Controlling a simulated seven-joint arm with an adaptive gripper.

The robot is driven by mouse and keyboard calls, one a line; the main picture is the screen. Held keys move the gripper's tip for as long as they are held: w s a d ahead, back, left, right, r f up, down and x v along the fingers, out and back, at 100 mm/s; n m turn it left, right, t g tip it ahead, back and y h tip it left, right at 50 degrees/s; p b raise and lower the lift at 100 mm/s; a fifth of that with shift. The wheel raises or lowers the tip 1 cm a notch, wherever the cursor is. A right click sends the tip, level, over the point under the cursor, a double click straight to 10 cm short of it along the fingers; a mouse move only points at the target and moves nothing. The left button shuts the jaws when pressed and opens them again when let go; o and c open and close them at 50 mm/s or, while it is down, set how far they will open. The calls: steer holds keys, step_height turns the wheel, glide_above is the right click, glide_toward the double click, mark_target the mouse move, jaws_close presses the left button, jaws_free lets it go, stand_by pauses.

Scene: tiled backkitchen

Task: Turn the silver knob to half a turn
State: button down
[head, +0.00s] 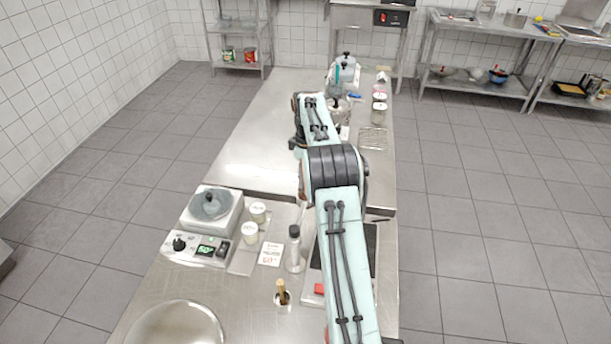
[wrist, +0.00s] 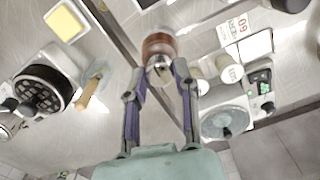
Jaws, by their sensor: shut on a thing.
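In the wrist view, the silver knob (wrist: 160,68) is a small shiny piece at the near end of a copper-brown rounded body (wrist: 158,45). My gripper (wrist: 161,80) has its two purple-padded fingers on either side of the knob and is shut on it. The fingers partly cover the knob, so its angle is hard to read. In the head view, my arm hides the knob and the fingertips.
A hot plate (head: 212,206) with a control panel, two pale jars (head: 250,235) and a printed card (head: 270,254) stand left of the cylinder. A gap separates the two steel tables. The far table's left part is clear.

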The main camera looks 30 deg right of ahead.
steer(key=m, duration=0.4)
steer(key=shift+f+m, duration=0.1)
steer(key=shift+m, duration=0.2)
steer(key=m, duration=0.4)
steer(key=shift+m, duration=0.3)
steer(key=m, duration=0.4)
steer(key=shift+m, duration=2)
steer(key=c, duration=0.8)
jaws_free()
steer(key=shift+c, duration=0.2)
